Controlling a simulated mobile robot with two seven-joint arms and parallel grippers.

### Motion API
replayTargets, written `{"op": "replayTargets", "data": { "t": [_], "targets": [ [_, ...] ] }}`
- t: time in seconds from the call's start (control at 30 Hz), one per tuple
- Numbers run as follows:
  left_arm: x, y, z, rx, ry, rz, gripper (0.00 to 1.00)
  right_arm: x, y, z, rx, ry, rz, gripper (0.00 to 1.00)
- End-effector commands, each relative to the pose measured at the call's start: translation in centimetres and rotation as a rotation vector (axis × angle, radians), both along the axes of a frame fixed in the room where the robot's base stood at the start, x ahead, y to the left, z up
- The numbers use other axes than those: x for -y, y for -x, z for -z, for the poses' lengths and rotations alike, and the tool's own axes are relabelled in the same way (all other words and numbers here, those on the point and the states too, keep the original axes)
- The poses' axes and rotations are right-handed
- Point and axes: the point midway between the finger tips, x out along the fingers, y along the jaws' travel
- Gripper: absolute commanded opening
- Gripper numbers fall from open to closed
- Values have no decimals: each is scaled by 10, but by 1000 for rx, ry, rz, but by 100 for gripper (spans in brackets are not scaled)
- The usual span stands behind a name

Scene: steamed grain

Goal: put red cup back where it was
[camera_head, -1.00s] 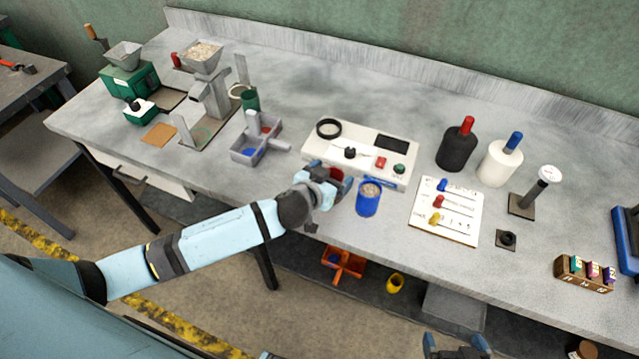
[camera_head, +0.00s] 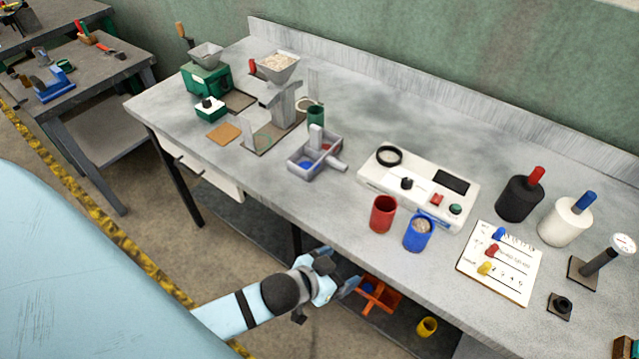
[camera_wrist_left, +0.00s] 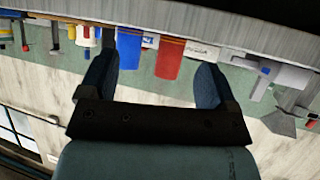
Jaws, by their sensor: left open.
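The red cup (camera_head: 383,213) stands upright on the table near its front edge, left of the blue cup (camera_head: 418,231). The blue cup holds pale grain. My left gripper (camera_head: 336,271) is open and empty, in front of the table edge and apart from the red cup. In the left wrist view, which looks upside down, the red cup (camera_wrist_left: 170,58) shows beyond and between the open fingers (camera_wrist_left: 155,68), with the blue cup (camera_wrist_left: 130,50) beside it. My right gripper is not in view.
A white control panel (camera_head: 404,181) lies behind the cups. A grey divided tray (camera_head: 331,166) stands to their left and a white slider board (camera_head: 502,262) to their right. An orange tray (camera_head: 377,296) and a yellow cup (camera_head: 427,327) are below the table.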

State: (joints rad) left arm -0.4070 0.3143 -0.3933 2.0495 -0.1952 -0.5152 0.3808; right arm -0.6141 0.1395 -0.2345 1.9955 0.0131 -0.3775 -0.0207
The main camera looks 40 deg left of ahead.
Motion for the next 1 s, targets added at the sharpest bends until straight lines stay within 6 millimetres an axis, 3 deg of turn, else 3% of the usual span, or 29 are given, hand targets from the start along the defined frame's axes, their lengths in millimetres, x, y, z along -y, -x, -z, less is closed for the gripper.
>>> {"op": "replayTargets", "data": {
  "t": [0.03,0.13,0.33,0.63,0.87,1.0],
  "targets": [
    [-1,19,18,-32,8,-9,83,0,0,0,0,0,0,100],
    [-7,46,41,-58,-4,-13,83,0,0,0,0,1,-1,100],
    [-14,70,59,-71,-25,-21,83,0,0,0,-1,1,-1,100],
    [-14,69,54,-70,-27,-19,83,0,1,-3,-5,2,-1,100],
    [-17,70,14,-68,-31,-25,83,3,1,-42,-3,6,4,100],
    [-18,69,15,-66,-32,-28,83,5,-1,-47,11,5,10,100]
  ]
}}
